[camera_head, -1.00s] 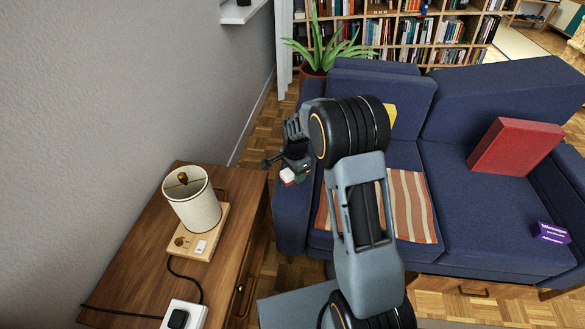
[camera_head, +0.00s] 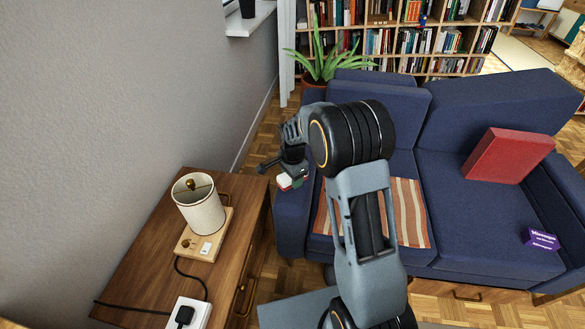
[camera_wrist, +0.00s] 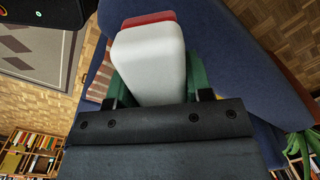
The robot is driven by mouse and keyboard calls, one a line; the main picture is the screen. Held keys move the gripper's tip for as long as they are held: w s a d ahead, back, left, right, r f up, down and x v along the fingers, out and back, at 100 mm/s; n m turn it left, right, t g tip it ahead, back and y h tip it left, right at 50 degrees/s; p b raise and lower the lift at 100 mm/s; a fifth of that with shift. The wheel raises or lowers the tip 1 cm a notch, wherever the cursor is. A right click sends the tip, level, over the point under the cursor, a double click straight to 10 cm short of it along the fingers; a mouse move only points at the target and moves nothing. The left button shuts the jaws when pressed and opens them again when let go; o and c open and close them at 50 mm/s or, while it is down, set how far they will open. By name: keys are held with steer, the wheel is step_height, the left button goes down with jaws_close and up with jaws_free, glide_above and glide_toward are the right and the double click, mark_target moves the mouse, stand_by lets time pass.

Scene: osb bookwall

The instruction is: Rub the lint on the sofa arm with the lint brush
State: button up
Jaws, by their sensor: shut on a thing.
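My gripper (camera_head: 291,172) is shut on the lint brush (camera_head: 285,182), which looks like a white block with a red layer. In the wrist view the brush (camera_wrist: 152,62) fills the space between the green fingertips of my gripper (camera_wrist: 157,84). The blue sofa (camera_head: 468,190) stands at the right. Its left sofa arm (camera_head: 291,222) is under and just in front of the brush in the head view. I cannot tell whether the brush touches it. Blue fabric shows around the brush in the wrist view. I cannot make out any lint.
A wooden cabinet (camera_head: 150,262) with a lamp (camera_head: 199,206) stands left of the sofa arm. A striped cloth (camera_head: 408,215), a red cushion (camera_head: 510,155) and a purple box (camera_head: 541,239) lie on the sofa. A plant (camera_head: 322,65) and bookshelves (camera_head: 440,40) stand behind.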

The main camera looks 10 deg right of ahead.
steer(key=shift+r+p, duration=0.65)
steer(key=shift+r, duration=0.55)
